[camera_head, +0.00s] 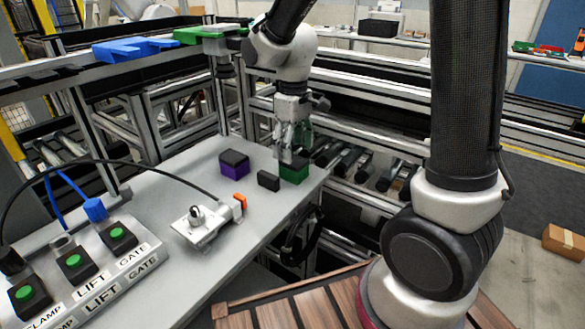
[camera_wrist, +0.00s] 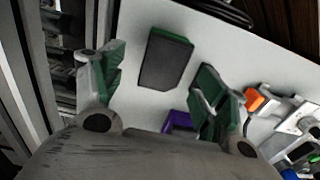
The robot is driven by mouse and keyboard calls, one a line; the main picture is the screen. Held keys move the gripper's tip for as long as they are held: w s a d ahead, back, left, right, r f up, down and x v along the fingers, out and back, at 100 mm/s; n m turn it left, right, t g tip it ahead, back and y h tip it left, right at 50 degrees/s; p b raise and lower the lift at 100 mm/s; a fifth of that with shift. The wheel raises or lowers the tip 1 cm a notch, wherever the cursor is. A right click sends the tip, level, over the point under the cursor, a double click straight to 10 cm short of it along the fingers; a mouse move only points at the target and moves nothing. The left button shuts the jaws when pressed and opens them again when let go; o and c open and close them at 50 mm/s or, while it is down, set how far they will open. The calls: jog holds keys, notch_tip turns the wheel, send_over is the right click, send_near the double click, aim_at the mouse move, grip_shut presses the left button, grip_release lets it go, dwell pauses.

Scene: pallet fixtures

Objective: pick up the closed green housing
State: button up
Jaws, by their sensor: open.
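The green housing (camera_head: 294,175) with a black lid stands near the far right corner of the grey table. In the wrist view its dark lid (camera_wrist: 166,58) lies between and beyond my fingers, with a green edge showing. My gripper (camera_head: 293,143) is right above it, pointing down, with its fingers apart. In the wrist view my open gripper (camera_wrist: 160,72) has one finger on each side of the housing, and nothing is held. Whether the fingertips touch the lid, I cannot tell.
A purple housing (camera_head: 234,168) with a black lid stands to the left; part of it shows in the wrist view (camera_wrist: 178,122). A fixture with an orange part (camera_head: 240,201) and a button panel (camera_head: 85,262) are nearer.

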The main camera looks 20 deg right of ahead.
aim_at(293, 163)
jog(key=f, duration=0.5)
jog(key=shift+s+a, duration=0.1)
jog(key=shift+s, duration=0.2)
jog(key=shift+r, duration=0.1)
jog(key=c, duration=1.2)
